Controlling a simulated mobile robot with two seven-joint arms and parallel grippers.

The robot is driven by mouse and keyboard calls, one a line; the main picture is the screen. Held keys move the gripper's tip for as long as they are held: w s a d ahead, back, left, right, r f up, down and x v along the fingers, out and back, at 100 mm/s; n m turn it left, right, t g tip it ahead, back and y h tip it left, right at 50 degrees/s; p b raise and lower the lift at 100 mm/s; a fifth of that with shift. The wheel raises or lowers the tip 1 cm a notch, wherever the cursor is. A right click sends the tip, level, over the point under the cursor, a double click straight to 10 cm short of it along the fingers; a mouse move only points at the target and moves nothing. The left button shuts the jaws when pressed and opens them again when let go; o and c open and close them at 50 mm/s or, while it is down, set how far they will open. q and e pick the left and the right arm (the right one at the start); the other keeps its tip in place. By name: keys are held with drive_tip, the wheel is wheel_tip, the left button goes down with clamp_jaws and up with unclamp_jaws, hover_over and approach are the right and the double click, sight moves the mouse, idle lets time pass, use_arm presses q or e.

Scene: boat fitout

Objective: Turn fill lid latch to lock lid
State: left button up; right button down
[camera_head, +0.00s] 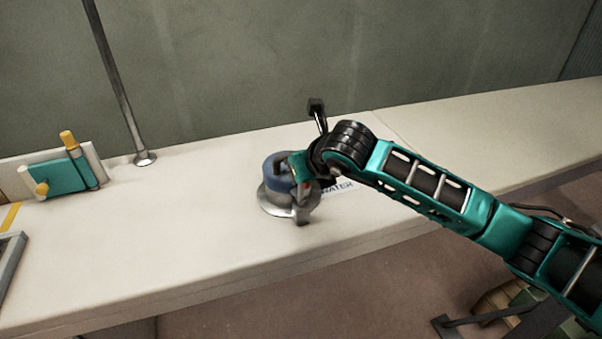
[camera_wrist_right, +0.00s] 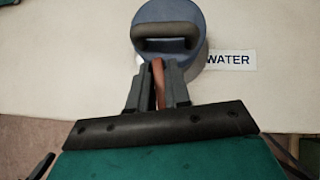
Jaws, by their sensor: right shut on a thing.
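The fill lid (camera_head: 273,168) is a round blue lid on a metal collar (camera_head: 272,203) on the white ledge. In the right wrist view the lid (camera_wrist_right: 158,14) carries a dark bar handle (camera_wrist_right: 165,40). A reddish-brown latch (camera_wrist_right: 158,80) shows at the lid's near edge. My right gripper (camera_wrist_right: 158,85) is at that near edge, its two fingers closed on the latch. In the head view my right gripper (camera_head: 302,190) hides part of the lid and collar. My left gripper is not in view.
A label reading WATER (camera_wrist_right: 229,60) lies beside the lid. A metal post (camera_head: 122,90) rises from the ledge (camera_head: 190,230) at the left. A teal box with yellow parts (camera_head: 58,178) stands further left. The ledge between is clear.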

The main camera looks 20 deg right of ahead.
drive_tip(key=shift+m+h+b, duration=0.35)
drive_tip(key=shift+m+h, duration=0.15)
drive_tip(key=shift+m, duration=0.1)
drive_tip(key=c, duration=1.2)
unclamp_jaws()
drive_tip(key=shift+o, duration=0.2)
drive_tip(key=p+v, duration=0.1)
drive_tip(key=v, duration=1.2)
drive_tip(key=shift+f, duration=0.15)
